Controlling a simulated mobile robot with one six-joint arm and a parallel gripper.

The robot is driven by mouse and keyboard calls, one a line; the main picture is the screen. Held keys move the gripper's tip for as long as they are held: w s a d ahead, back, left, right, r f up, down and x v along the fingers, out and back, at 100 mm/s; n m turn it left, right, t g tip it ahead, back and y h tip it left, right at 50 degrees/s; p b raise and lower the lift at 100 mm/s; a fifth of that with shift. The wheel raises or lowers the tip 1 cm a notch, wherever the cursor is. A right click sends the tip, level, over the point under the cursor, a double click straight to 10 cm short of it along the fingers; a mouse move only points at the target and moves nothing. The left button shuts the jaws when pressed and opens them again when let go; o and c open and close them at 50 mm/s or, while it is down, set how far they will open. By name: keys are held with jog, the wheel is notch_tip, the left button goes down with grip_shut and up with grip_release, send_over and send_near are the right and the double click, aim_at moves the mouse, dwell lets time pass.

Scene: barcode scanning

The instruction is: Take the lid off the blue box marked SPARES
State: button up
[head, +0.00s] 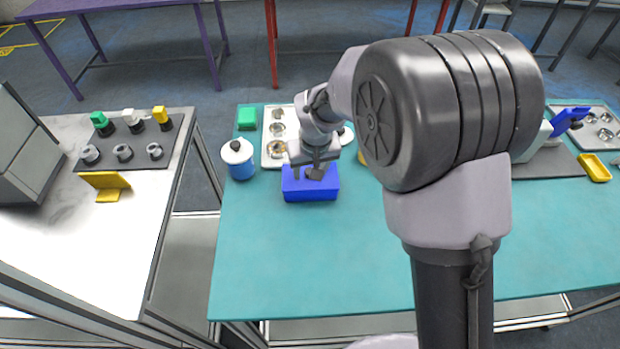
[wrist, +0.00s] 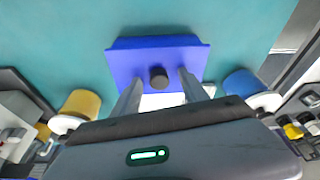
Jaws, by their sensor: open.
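The blue box (head: 311,193) stands on the teal table with its lid on. In the wrist view its blue lid (wrist: 135,62) has a dark round knob (wrist: 158,77) in the middle. No SPARES marking is legible in either view. My gripper (head: 314,172) is over the box, pointing down at the lid. In the wrist view my gripper (wrist: 160,76) is open, with one finger on each side of the knob and a gap to it on both sides. The fingers do not appear to touch the knob; their exact height relative to it is unclear.
A blue pot with a white lid (head: 238,158) stands left of the box. A yellow container (wrist: 82,104) is on its other side. A metal tray (head: 277,128) and green block (head: 247,118) lie behind. The teal table (head: 300,255) is clear in front.

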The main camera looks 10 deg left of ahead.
jog(key=shift+r, duration=0.15)
jog(key=shift+c, duration=0.4)
grip_shut()
